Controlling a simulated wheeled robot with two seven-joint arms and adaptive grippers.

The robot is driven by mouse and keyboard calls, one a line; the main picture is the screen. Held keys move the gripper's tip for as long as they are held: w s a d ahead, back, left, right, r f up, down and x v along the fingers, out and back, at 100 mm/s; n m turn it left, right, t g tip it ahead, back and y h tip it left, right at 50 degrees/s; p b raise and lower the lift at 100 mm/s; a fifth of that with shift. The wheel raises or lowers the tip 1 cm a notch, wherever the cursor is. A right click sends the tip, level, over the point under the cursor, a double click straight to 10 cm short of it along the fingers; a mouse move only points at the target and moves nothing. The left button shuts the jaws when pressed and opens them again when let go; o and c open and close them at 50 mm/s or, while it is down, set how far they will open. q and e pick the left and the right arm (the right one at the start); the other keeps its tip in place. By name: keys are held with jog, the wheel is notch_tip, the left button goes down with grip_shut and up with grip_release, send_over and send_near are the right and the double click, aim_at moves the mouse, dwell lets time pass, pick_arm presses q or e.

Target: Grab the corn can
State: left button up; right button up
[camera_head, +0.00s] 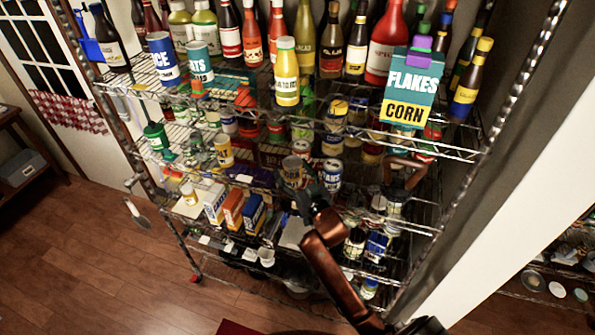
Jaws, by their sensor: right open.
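My right gripper (303,193) reaches in from the lower right to the front of a middle shelf of the wire rack and is open. A small can with a gold-brown label (291,167) stands right at its fingertips; I cannot read the label, so I cannot tell if it is the corn can. The fingers overlap the can's lower part, and I cannot tell whether they touch it. A white and blue can (331,175) stands just right of the gripper. My left gripper is not in view.
The wire rack (455,150) is crowded with bottles, cans and boxes. A corn flakes box (412,88) stands on the top shelf. Small boxes (232,208) stand left of the gripper. Wooden floor (110,260) is open at left; a white wall edge (500,240) rises at right.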

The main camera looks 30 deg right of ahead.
jog(key=shift+w+a+f, duration=0.1)
jog(key=shift+w+a, duration=0.05)
jog(key=shift+a, duration=0.05)
jog(key=shift+c, duration=0.7)
jog(key=shift+d, duration=0.1)
jog(key=shift+c, duration=0.8)
jog(key=shift+s+d, duration=0.2)
jog(key=shift+c, duration=0.7)
jog(key=shift+s+d, duration=0.1)
jog(key=shift+d, duration=0.1)
jog(key=shift+c, duration=0.9)
jog(key=shift+s+d, duration=0.1)
jog(key=shift+d, duration=0.05)
jog(key=c, duration=0.3)
jog(key=shift+c, duration=1)
jog(key=c, duration=0.3)
jog(key=shift+a, duration=0.2)
jog(key=shift+c, duration=1.1)
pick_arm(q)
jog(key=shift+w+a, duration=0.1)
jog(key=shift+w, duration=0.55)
pick_arm(e)
jog(key=shift+w+a+r, duration=0.1)
jog(key=shift+w+r, duration=0.1)
